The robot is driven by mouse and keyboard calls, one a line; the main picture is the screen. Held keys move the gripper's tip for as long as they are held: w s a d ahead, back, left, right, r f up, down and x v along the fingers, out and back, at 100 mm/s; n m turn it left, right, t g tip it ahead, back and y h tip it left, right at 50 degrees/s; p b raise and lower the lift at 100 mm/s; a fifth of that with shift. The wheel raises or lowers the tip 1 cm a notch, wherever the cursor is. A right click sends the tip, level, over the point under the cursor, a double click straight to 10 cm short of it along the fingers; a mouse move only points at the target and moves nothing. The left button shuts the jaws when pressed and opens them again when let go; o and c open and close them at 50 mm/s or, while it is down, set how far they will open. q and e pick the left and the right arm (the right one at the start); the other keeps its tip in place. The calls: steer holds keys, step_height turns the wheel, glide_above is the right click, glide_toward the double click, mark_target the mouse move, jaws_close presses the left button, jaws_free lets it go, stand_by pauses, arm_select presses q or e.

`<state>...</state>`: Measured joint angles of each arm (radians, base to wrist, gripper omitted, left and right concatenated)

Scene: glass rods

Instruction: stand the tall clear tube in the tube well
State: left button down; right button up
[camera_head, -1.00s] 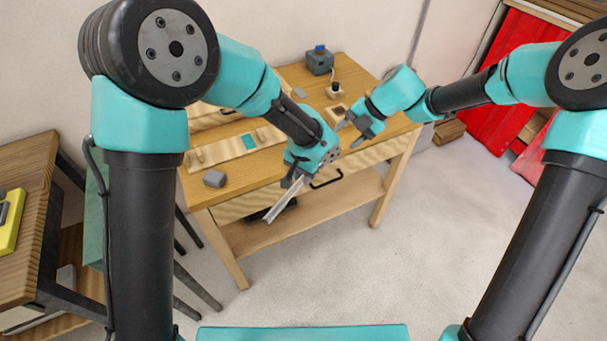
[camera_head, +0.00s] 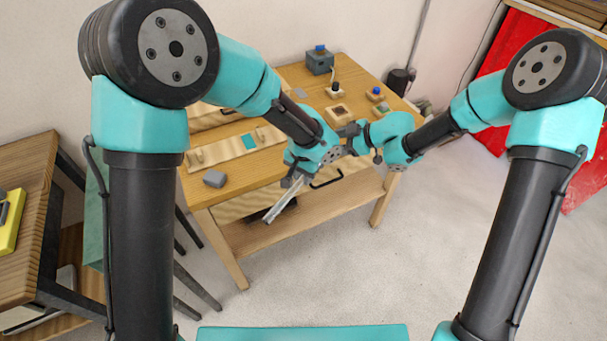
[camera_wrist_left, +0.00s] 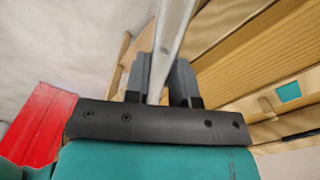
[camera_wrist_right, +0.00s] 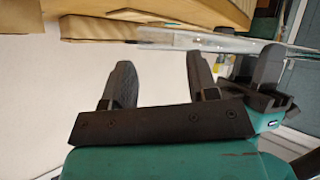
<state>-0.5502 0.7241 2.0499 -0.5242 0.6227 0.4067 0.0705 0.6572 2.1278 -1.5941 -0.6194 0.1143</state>
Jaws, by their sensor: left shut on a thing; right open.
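The tall clear tube (camera_head: 284,204) is in my left gripper (camera_head: 292,182) and slants down to the left in front of the table's edge in the head view. In the left wrist view the tube (camera_wrist_left: 173,42) runs up between the two closed fingers (camera_wrist_left: 160,78). My right gripper (camera_head: 349,136) is beside my left wrist. In the right wrist view its fingers (camera_wrist_right: 158,82) are open and empty, with the tube (camera_wrist_right: 215,41) crossing beyond their tips, apart from them. A small block with a dark square recess (camera_head: 338,111) sits on the table; I cannot tell if it is the tube well.
A drawer handle (camera_head: 326,179) projects at the front. The floor in front is clear.

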steer(key=s+d+f+m+h, duration=0.25)
steer(key=s+f+m, duration=0.2)
steer(key=f, duration=0.35)
steer(key=s+d+f+m+h, duration=0.1)
steer(key=s+d+f+m, duration=0.25)
steer(key=f+m, duration=0.3)
steer(key=s+d+f+m+g+h, duration=0.1)
steer(key=s+d+f+m, duration=0.1)
steer(key=s+f, duration=0.3)
steer(key=s+d+f+m+g+h, duration=0.2)
steer(key=s+f+m, duration=0.2)
steer(key=s, duration=1)
steer(key=shift+d+f+m+g, duration=0.3)
steer(key=shift+f+m, duration=0.1)
steer(key=shift+m, duration=0.4)
steer(key=shift+s+h, duration=0.1)
steer(key=shift+h, duration=0.15)
